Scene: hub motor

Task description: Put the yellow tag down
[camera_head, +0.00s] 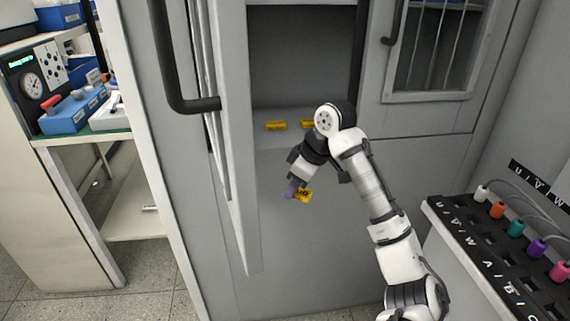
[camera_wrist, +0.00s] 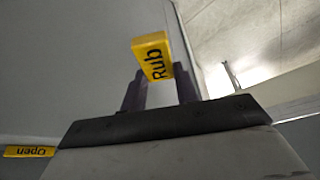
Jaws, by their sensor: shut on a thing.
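A yellow tag (camera_head: 302,195) is between the fingertips of my gripper (camera_head: 295,188), in front of the grey cabinet face. In the wrist view the same tag (camera_wrist: 153,57) reads "Rub" and sits between the two dark fingers of my gripper (camera_wrist: 160,88). My gripper is shut on it. Another yellow tag (camera_head: 276,126) lies on the ledge of the open cabinet compartment, and part of one more yellow tag (camera_head: 308,124) shows beside my arm. In the wrist view a yellow tag reading "Open" (camera_wrist: 30,151) is at the lower left.
A grey cabinet door (camera_head: 226,140) with a dark handle (camera_head: 180,80) stands open left of my gripper. A barred-window door (camera_head: 435,50) is at the upper right. A black socket panel (camera_head: 480,240) with coloured plugs is at the lower right. A shelf with instruments (camera_head: 75,105) stands at the left.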

